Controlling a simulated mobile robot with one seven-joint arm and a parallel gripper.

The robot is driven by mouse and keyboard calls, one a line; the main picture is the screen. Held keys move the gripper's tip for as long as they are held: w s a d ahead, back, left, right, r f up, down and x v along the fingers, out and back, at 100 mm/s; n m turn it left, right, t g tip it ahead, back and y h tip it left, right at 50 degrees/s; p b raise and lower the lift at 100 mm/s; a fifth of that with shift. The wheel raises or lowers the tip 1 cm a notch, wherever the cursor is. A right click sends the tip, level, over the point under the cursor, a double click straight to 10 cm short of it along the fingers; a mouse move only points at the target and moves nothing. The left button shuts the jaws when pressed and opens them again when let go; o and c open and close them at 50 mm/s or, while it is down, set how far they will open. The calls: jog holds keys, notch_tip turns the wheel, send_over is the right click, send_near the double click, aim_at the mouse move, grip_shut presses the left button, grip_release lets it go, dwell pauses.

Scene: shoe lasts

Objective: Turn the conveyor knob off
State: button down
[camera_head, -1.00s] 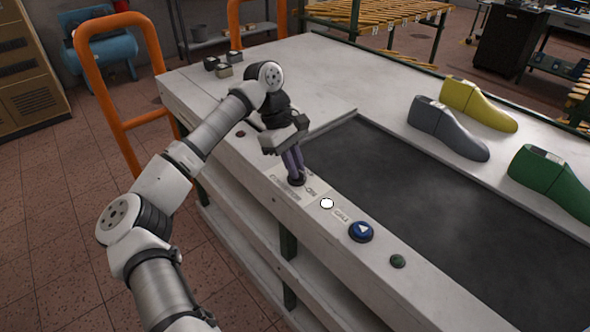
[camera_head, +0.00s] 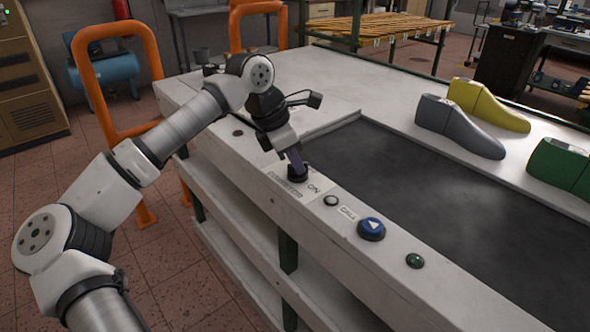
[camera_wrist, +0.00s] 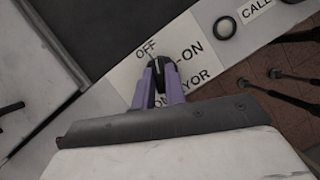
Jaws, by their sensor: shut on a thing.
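The conveyor knob (camera_head: 298,177) is a small black knob on the white label plate at the near edge of the bench. My gripper (camera_head: 294,160) comes down on it from above, its purple fingers closed around it. In the wrist view the knob (camera_wrist: 160,72) sits between the two fingertips (camera_wrist: 159,80), with the OFF mark (camera_wrist: 146,48) just above it and the ON mark (camera_wrist: 191,52) to its right. The fingers hide part of the knob, and I cannot read its pointer surely. The round lamp (camera_head: 331,201) beside the plate looks grey and unlit.
A blue call button (camera_head: 371,229) and a green button (camera_head: 414,261) lie along the same edge. The dark conveyor belt (camera_head: 430,210) runs beside them. Grey (camera_head: 458,127), yellow (camera_head: 488,104) and green (camera_head: 562,165) shoe lasts stand beyond it. An orange rail (camera_head: 150,130) stands left.

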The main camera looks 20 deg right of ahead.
jog(key=shift+s+n+t+b, duration=0.1)
jog(key=shift+n+t+b, duration=0.7)
jog(key=shift+n+b, duration=1.15)
jog(key=shift+n, duration=0.45)
jog(key=c, duration=1.4)
grip_release()
jog(key=shift+c, duration=0.2)
jog(key=v, duration=1.3)
jog(key=shift+s+r+p, duration=0.2)
jog(key=shift+r+p, duration=0.2)
jog(key=shift+r, duration=0.05)
jog(key=shift+d, duration=0.1)
